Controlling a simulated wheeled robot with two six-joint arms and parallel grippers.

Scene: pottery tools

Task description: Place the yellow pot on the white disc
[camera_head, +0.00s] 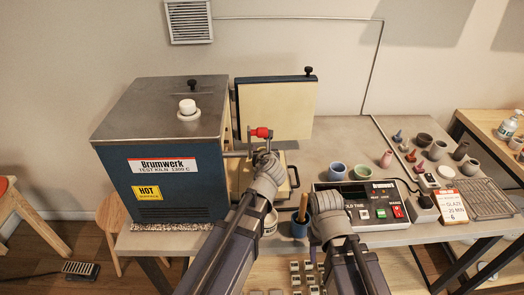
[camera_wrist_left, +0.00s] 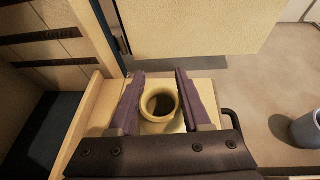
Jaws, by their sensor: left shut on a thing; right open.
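The yellow pot (camera_wrist_left: 160,103) is pale and round with a dark opening, seen from above in the left wrist view. My left gripper (camera_wrist_left: 160,75) is shut on it, one dark finger on each side. In the head view my left gripper (camera_head: 264,152) is at the open front of the kiln, and its wrist hides the pot. A white disc (camera_head: 446,172) lies among the pottery tools on the right of the table. My right gripper (camera_head: 325,195) is open, near the control box; its fingertips are hard to see.
The blue kiln (camera_head: 170,180) stands left, its thick door (camera_head: 280,108) swung open behind my left gripper. A blue holder (camera_head: 299,228) with a wooden handle stands between my arms. The control box (camera_head: 370,205), several cups and a wire rack (camera_head: 485,198) occupy the right.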

